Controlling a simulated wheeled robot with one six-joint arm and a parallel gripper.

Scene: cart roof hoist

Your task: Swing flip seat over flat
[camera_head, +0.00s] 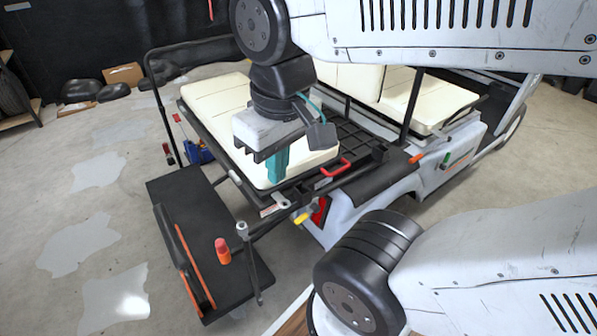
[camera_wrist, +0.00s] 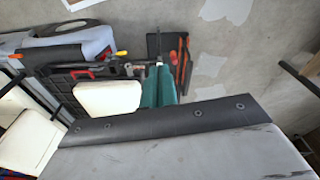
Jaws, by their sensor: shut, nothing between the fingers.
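The flip seat's cream cushion (camera_head: 215,97) lies roughly level at the back of the cart, on a dark frame. It also shows in the wrist view (camera_wrist: 107,97), left of my fingers. My gripper (camera_head: 277,172) points down with its teal fingers together and empty. In the head view the fingers overlap the cushion near its front edge; I cannot tell whether they touch it. The fingers also show in the wrist view (camera_wrist: 159,88). A red handle (camera_head: 337,167) sits on the black slatted frame right of the cushion. My wrist hides part of the cushion.
A black platform (camera_head: 165,190) holding an orange tool (camera_head: 222,250) projects behind the cart. A black upright bar (camera_head: 160,105) stands at the left. A yellow-tipped part (camera_head: 303,217) is near the tail light. The floor left is mostly clear.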

